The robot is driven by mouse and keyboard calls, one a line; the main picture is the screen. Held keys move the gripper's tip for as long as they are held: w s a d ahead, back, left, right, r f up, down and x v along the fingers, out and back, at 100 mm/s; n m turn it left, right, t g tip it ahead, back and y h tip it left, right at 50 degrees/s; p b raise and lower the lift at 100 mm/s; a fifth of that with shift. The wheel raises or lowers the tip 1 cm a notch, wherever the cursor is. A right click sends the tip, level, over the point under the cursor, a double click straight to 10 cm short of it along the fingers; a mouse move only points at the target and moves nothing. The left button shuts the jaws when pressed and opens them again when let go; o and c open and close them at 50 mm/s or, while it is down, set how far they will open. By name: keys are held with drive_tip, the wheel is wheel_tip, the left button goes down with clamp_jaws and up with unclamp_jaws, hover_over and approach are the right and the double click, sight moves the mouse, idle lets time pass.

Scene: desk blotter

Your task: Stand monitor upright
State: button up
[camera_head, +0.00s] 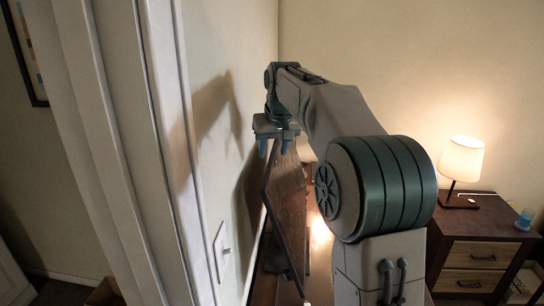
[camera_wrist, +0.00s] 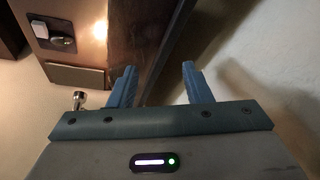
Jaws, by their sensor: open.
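The monitor (camera_head: 289,195) is a thin dark panel seen nearly edge-on in the head view, close to the left wall and tilted. A dark part near its lower end may be its stand; I cannot tell. My gripper (camera_head: 274,149) is at the panel's upper end, its blue fingers pointing down and apart. In the wrist view the dark edge of the monitor (camera_wrist: 172,45) runs between the open fingers (camera_wrist: 159,67), nearer the left one. Whether either finger touches it is unclear. My arm hides much of the desk behind the panel.
The wall (camera_head: 215,60) is close on the left, with a white switch plate (camera_head: 223,250). The brown desk (camera_head: 265,284) shows only in part. A lit lamp (camera_head: 461,160) and blue cup (camera_head: 524,219) stand on a nightstand (camera_head: 470,230) at right. Small objects (camera_wrist: 52,35) lie upper left in the wrist view.

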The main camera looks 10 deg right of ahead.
sight(272, 160)
drive_tip(key=shift+x, duration=1.8)
